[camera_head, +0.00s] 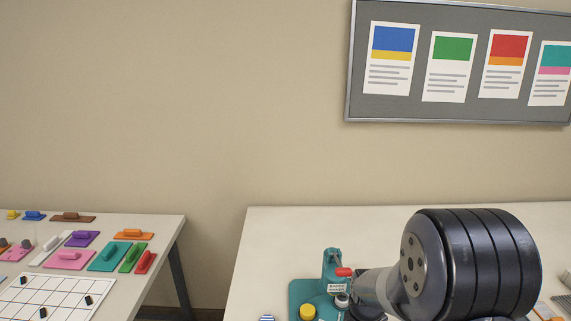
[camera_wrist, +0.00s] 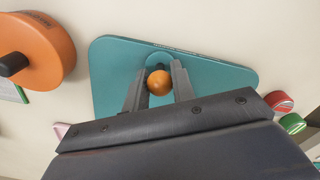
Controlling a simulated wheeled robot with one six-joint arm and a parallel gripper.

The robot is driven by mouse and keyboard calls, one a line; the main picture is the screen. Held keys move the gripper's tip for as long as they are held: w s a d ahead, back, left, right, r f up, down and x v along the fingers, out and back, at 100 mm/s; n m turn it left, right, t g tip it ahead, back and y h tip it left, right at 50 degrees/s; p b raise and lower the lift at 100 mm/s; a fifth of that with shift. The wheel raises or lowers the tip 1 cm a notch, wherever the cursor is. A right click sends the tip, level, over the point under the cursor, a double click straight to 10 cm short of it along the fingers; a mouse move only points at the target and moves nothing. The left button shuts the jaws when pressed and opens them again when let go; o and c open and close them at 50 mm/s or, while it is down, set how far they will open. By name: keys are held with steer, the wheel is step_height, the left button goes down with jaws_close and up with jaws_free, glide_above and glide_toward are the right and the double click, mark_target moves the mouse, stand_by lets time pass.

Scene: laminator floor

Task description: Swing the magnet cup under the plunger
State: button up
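In the head view a teal press-like device (camera_head: 333,262) with a red part (camera_head: 344,272) and a small label stands on the right table, partly behind my arm. In the wrist view, a teal plate (camera_wrist: 115,65) lies under my gripper (camera_wrist: 160,67). The two fingers stand apart with an orange ball (camera_wrist: 159,83) between them. The ball nearly fills the gap; whether the fingers press on it is unclear. A dark part shows just behind the ball. I cannot make out the magnet cup or the plunger for certain. My gripper is hidden in the head view.
A large orange round thing with a black knob (camera_wrist: 40,50) is left of the teal plate. Red (camera_wrist: 278,101) and green (camera_wrist: 293,123) round things are at right. A yellow knob (camera_head: 307,312) is near the device. The left table (camera_head: 150,222) holds several coloured handled blocks.

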steer(key=shift+w+d, duration=0.3)
steer(key=shift+d, duration=0.25)
steer(key=shift+w+d, duration=0.3)
steer(key=shift+d, duration=0.2)
steer(key=shift+w+d, duration=0.15)
steer(key=shift+d, duration=0.05)
steer(key=shift+w+d, duration=0.1)
steer(key=shift+d, duration=0.05)
steer(key=shift+o, duration=0.2)
steer(key=o, duration=0.3)
steer(key=shift+o, duration=0.2)
step_height(320, 180, up, 6)
steer(key=p, duration=0.4)
stand_by(0.4)
